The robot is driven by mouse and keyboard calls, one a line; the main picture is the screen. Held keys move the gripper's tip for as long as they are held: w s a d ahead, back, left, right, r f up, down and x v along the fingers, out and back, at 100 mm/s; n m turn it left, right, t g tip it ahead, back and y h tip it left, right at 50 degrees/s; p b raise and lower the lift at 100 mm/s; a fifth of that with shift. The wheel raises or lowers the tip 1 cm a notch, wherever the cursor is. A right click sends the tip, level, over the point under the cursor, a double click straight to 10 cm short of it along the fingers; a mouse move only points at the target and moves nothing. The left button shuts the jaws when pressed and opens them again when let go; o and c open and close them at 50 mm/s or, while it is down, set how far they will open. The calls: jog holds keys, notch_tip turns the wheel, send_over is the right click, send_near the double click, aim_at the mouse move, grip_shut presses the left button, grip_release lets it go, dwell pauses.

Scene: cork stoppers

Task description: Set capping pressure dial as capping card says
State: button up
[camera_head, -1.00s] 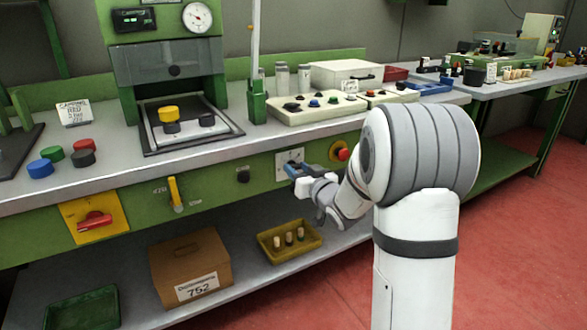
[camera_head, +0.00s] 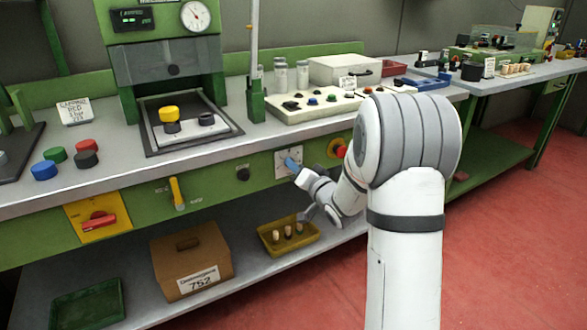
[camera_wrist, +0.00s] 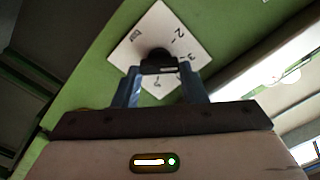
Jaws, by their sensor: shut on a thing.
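The pressure dial is a black knob (camera_wrist: 155,58) on a white square plate with numbers and "bar" (camera_wrist: 140,38) in the wrist view. The plate (camera_head: 281,160) is on the green bench front in the head view. My gripper (camera_wrist: 161,76) has its two blue fingers shut on the knob, one on each side. In the head view my gripper (camera_head: 291,164) covers most of the dial. The knob's pointer is not clear. The capping card (camera_head: 75,111) stands on the bench at the left; its first line reads "CAPPING", the lower lines are hard to read.
A red button (camera_head: 337,148) is close to the right of the dial, and a black knob (camera_head: 243,174) to its left. A yellow lever (camera_head: 177,193) and a red switch (camera_head: 97,220) are further left. A yellow tray (camera_head: 268,250) with corks is on the shelf below.

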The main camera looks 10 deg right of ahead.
jog(key=shift+s+a+f, duration=0.1)
jog(key=shift+f, duration=0.15)
jog(key=o, duration=1)
jog(key=shift+r, duration=0.15)
jog(key=p+v, duration=0.1)
jog(key=v, duration=0.6)
jog(key=shift+s+d, duration=0.2)
jog(key=shift+s, duration=0.15)
jog(key=shift+r, duration=0.1)
